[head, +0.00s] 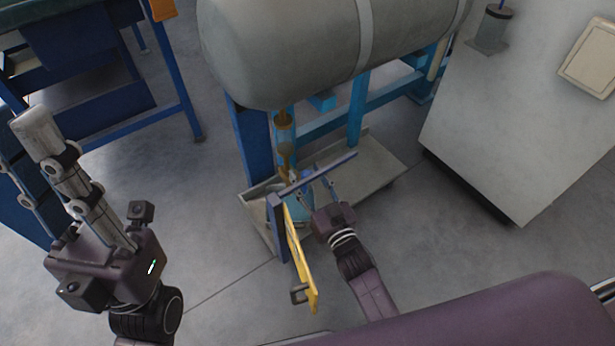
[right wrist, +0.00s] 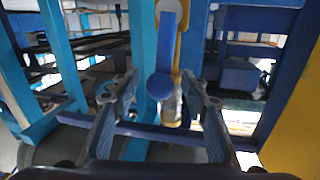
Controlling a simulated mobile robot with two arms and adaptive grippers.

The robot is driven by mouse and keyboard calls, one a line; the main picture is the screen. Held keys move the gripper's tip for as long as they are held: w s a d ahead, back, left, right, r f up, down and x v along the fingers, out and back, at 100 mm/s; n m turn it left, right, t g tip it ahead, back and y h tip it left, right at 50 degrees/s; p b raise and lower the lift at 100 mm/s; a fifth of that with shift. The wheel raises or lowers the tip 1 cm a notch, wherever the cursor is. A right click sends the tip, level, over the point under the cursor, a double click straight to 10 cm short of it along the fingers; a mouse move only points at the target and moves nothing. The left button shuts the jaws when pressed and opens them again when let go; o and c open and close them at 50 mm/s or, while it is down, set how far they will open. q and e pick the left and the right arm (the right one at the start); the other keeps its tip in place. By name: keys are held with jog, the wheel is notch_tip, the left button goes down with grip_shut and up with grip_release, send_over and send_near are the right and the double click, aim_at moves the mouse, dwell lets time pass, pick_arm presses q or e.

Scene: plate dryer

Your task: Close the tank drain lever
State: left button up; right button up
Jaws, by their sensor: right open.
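The grey tank (head: 310,45) lies on a blue frame in the head view. A drain pipe with brass-coloured fittings (head: 284,130) comes down below it. In the right wrist view a blue lever with a rounded end (right wrist: 163,86) points towards the camera, with a yellowish part behind it. My right gripper (head: 317,186) is open beneath the tank; its fingers (right wrist: 162,95) stand either side of the lever, with gaps. I cannot tell contact. The lever is hard to make out in the head view. My left gripper (head: 30,150) is at the left, away from the tank; its finger gap is unclear.
A blue bar (head: 318,173) and a yellow panel (head: 299,258) stand close to my right gripper. A shallow grey tray (head: 378,160) lies under the tank. A pale cabinet (head: 525,115) is at the right and a blue table frame (head: 180,90) at the left. The floor between is clear.

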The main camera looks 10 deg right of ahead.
jog(key=shift+w, duration=0.1)
grip_shut()
dwell(0.3)
